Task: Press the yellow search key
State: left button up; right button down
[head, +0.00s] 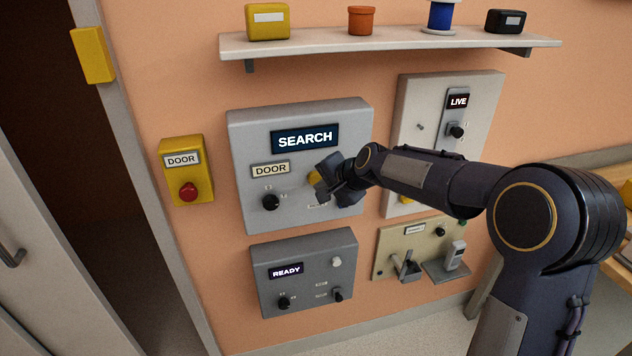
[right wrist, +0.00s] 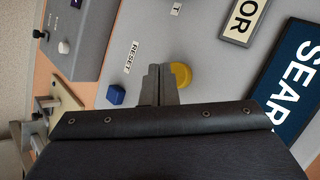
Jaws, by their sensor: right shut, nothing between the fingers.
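The yellow search key (head: 313,178) is a round button on the grey panel (head: 246,132) under the lit SEARCH display (head: 305,138). My right gripper (head: 321,190) is shut and empty, right in front of the panel, and partly hides the key in the head view. In the right wrist view the closed fingertips (right wrist: 160,70) lie beside the yellow key (right wrist: 182,75) and overlap its left edge. I cannot tell whether they touch it. My left gripper is not in view.
A blue button (right wrist: 115,95) by a RESET label is close to the fingers. A black knob (head: 270,202) sits lower left on the panel. A yellow DOOR box with a red button (head: 188,191) is further left. A shelf (head: 400,40) runs above, and a READY panel (head: 306,250) below.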

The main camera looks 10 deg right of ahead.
jog(key=shift+s, duration=0.2)
jog(key=shift+s, duration=0.1)
jog(key=s, duration=0.5)
jog(key=shift+s+d, duration=0.1)
jog(key=shift+s, duration=0.3)
dwell(0.5)
jog(key=s+d+r+n+g, duration=0.1)
jog(key=s+d+n, duration=0.25)
jog(key=s, duration=1.45)
jog(key=s+f+n+g, duration=0.1)
jog(key=s+f+n, duration=0.1)
jog(key=s, duration=0.5)
jog(key=s+f+n+g, duration=0.1)
jog(key=s+f+n, duration=0.2)
jog(key=s, duration=0.4)
jog(key=shift+s+a, duration=0.3)
jog(key=shift+s, duration=0.05)
